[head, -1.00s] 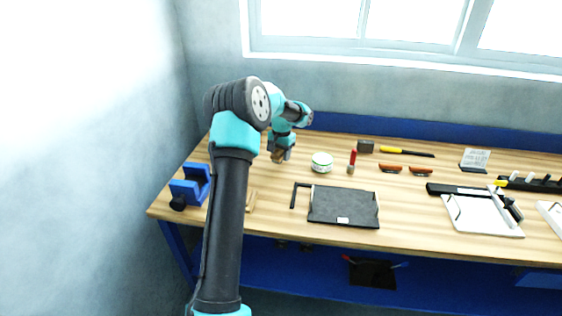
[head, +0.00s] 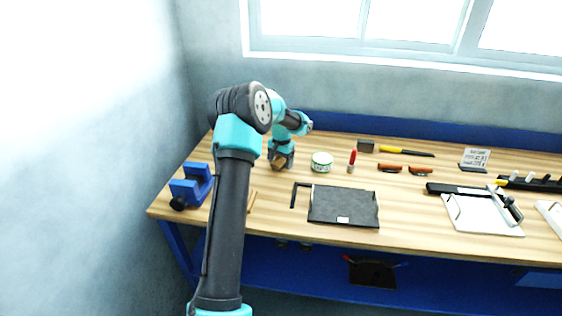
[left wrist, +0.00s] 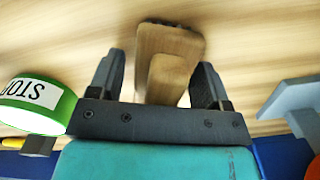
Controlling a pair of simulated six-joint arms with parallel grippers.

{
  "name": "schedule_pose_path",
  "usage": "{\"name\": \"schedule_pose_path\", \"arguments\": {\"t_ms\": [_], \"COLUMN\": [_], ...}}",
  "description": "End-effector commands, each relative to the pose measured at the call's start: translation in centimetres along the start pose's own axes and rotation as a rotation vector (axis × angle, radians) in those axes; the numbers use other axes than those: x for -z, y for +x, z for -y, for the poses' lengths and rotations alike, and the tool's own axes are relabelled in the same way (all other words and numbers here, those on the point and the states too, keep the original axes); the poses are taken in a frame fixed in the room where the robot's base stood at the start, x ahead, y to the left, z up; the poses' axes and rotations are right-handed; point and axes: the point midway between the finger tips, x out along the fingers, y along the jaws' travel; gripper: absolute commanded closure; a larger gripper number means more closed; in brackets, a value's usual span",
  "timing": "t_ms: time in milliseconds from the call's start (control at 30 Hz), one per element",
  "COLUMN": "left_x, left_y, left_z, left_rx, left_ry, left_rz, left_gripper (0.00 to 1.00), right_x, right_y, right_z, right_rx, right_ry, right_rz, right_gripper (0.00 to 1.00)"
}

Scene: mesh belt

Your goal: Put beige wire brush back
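The beige wire brush (left wrist: 170,60) shows in the left wrist view as a wooden block with a narrower raised part and a dark edge at its far end. In the head view it is a small brown patch (head: 277,164) below my left gripper, mostly hidden. My left gripper (left wrist: 160,80) is open, with one finger on each side of the brush's near part. A gap shows beside the left finger; contact at the right finger is unclear. In the head view my left gripper (head: 280,160) is low over the table's back left. My right gripper is not in view.
A green-and-white roll (head: 322,162) stands just right of the gripper; a red-topped tool (head: 352,160) is beyond it. A blue vise (head: 192,185) is at the left edge. A black tray (head: 343,205) lies in front. A wooden piece (head: 251,201) shows beside my arm.

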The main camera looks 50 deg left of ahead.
Motion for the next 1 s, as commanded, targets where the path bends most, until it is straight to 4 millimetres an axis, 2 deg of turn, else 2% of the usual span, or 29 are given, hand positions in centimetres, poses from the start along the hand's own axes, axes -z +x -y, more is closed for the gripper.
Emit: {"name": "schedule_pose_path", "arguments": {"t_ms": [267,467,1000], "left_x": [0.0,0.0,0.0], "left_y": [-0.1,-1.4,-10.6], "left_z": [0.0,0.0,0.0], "left_rx": [0.000,0.001,0.000], "left_ry": [0.000,0.000,0.000], "left_rz": [0.000,-0.002,-0.003], "left_gripper": [0.27,0.27,0.27], "right_x": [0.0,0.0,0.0], "right_y": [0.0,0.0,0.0], "right_z": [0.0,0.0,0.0], "right_rx": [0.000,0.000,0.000], "right_ry": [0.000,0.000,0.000], "right_rz": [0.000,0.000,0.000], "right_gripper": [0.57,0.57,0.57]}}
